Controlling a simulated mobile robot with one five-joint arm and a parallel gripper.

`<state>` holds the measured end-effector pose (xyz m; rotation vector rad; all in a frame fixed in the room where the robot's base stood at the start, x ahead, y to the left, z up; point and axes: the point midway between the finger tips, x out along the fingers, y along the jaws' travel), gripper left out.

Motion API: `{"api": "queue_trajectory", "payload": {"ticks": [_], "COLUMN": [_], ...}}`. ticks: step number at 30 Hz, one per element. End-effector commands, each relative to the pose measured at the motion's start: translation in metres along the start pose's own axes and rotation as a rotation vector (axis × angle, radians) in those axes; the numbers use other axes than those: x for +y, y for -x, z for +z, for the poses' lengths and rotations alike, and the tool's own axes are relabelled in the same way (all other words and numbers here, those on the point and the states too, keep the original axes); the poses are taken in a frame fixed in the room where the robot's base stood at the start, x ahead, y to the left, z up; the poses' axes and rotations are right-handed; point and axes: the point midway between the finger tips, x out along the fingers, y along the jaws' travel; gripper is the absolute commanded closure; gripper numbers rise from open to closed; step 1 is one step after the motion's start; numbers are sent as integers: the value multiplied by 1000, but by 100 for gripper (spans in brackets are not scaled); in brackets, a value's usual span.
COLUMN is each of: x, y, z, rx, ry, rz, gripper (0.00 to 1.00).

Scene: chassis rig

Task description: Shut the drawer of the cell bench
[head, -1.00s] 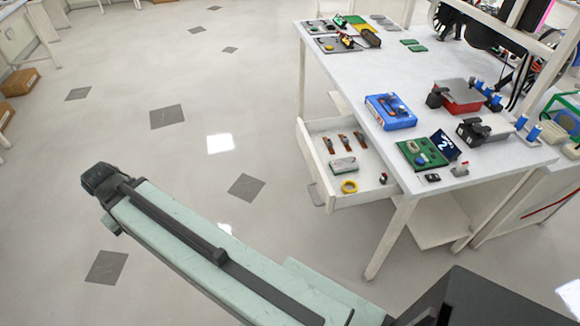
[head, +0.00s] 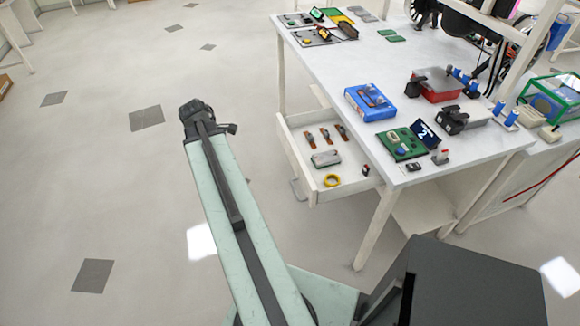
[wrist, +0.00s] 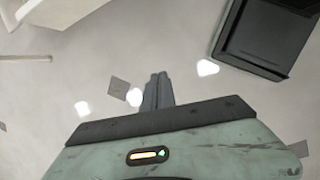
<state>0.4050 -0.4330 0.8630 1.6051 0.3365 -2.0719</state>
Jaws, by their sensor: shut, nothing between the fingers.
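The white cell bench (head: 345,68) stands at the upper right in the head view. Its drawer (head: 352,163) is pulled out toward the left, with several small parts, a grey block (head: 326,158) and a yellow ring (head: 332,180) inside. My arm reaches up the picture to the left of the drawer, apart from it. My gripper (wrist: 157,84) shows in the wrist view, shut and empty above bare floor. In the head view its fingers cannot be made out at the arm's dark end.
The bench top holds a blue box (head: 370,102), a green board (head: 401,145), a red box (head: 437,84) and other items. A bench leg (head: 376,230) stands below the drawer's right end. The floor left of the drawer is clear.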

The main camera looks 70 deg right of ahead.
Motion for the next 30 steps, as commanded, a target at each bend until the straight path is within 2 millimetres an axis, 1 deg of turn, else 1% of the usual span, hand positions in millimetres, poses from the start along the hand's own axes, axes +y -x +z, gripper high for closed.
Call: {"api": "queue_trajectory", "payload": {"ticks": [1,3,6,7,10,14,17,21,27,29,30], "x": [8,12,14,14,14,13,12,10,8,8,9], "y": [-11,-21,-30,-31,-33,-39,-55,-87,-130,-142,-141], "z": [40,80,116,122,130,129,129,130,135,136,142], "rx": [-27,-57,-82,-87,-93,-92,-92,-92,-91,-91,-92], "ry": [30,86,138,148,165,165,163,163,162,163,161], "rz": [-13,-28,-46,-49,-54,-54,-54,-53,-54,-54,-55], "gripper": [100,100,100,100,100,100,100,100,100,100,100]}}
